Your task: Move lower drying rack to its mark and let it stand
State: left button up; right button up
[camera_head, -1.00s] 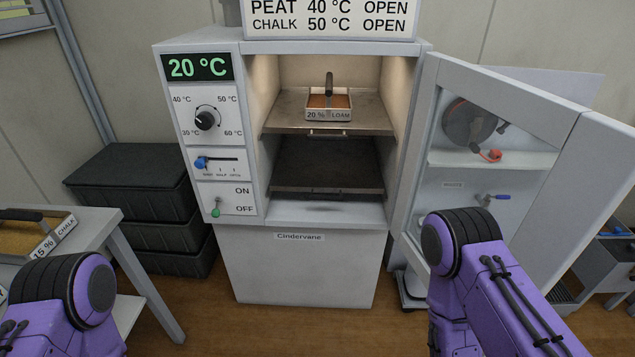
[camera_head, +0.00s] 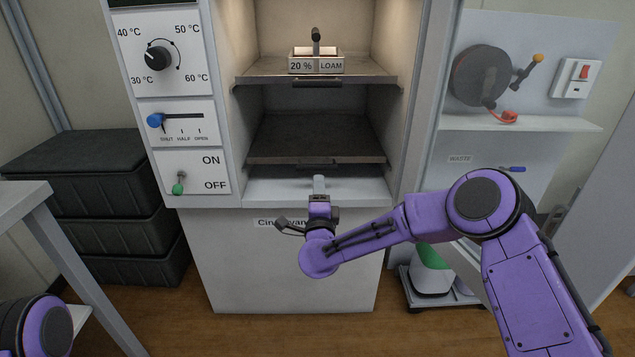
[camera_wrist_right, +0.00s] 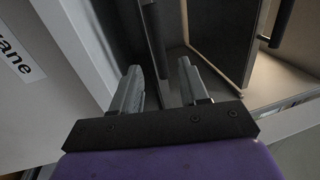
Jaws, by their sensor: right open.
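The lower drying rack (camera_head: 318,138) is a dark flat shelf in the open oven, below the upper rack. Its front handle (camera_head: 332,165) is a short dark bar. My right gripper (camera_head: 319,183) is open in front of the oven, just below that handle in the head view. In the right wrist view a dark bar (camera_wrist_right: 155,40), apparently the handle, lies between and just beyond the open fingertips (camera_wrist_right: 160,82). I cannot tell whether they touch it. My left gripper is out of view. I cannot make out the mark.
The upper rack (camera_head: 270,75) holds a loam tray (camera_head: 316,64) close above. The oven's control panel (camera_head: 168,100) stands left. Black crates (camera_head: 85,175) and a table (camera_head: 25,200) are farther left. A scale (camera_head: 440,290) stands on the floor at right.

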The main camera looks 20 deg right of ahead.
aim_at(318, 170)
jog(key=b+x, duration=0.1)
jog(key=x, duration=0.8)
jog(key=shift+w+f, duration=0.1)
jog(key=shift+f, duration=0.05)
grip_shut()
